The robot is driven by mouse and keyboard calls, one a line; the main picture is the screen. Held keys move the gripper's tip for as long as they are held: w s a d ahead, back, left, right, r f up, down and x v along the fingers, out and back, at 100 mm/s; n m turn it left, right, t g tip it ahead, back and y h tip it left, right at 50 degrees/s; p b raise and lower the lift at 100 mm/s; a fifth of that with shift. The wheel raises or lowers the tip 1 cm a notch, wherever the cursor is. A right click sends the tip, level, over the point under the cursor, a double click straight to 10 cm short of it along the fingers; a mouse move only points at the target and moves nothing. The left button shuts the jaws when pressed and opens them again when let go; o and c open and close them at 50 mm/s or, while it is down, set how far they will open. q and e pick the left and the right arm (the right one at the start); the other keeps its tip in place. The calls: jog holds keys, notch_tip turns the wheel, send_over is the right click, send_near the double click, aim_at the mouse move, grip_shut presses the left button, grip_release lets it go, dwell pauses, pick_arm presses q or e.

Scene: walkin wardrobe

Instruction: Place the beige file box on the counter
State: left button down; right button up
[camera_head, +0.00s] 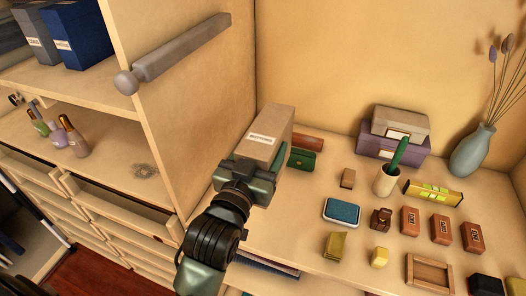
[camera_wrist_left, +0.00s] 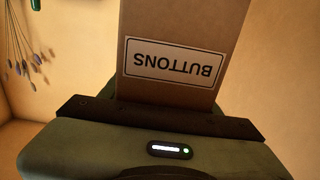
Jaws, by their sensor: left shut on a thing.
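The beige file box (camera_head: 268,133) has a white label and is held in my left gripper (camera_head: 250,180) at the left end of the counter (camera_head: 305,215). In the left wrist view the box (camera_wrist_left: 180,25) fills the upper middle, its label reading "BUTTONS" upside down. My left gripper is shut on the box's near end; the fingertips are mostly hidden. The box looks to be at or just above the counter, close to the wooden side panel; I cannot tell whether it touches the counter. My right gripper is in neither view.
A green wallet-like item (camera_head: 301,159) and a reddish-brown roll (camera_head: 308,143) lie right beside the box. Stacked boxes (camera_head: 399,122), a pen cup (camera_head: 386,182), a vase (camera_head: 471,151) and several small items fill the counter's right. An open drawer (camera_head: 120,207) is left.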

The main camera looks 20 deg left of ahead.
pick_arm(q)
notch_tip(320, 180, down, 11)
jog(key=shift+r, duration=0.1)
notch_tip(320, 180, down, 4)
jog(key=shift+f, duration=0.25)
dwell(0.4)
jog(key=c, duration=0.7)
grip_release()
jog(key=shift+f, duration=0.4)
jog(key=o, duration=0.3)
jog(key=shift+o, duration=0.2)
jog(key=shift+s+r, duration=0.1)
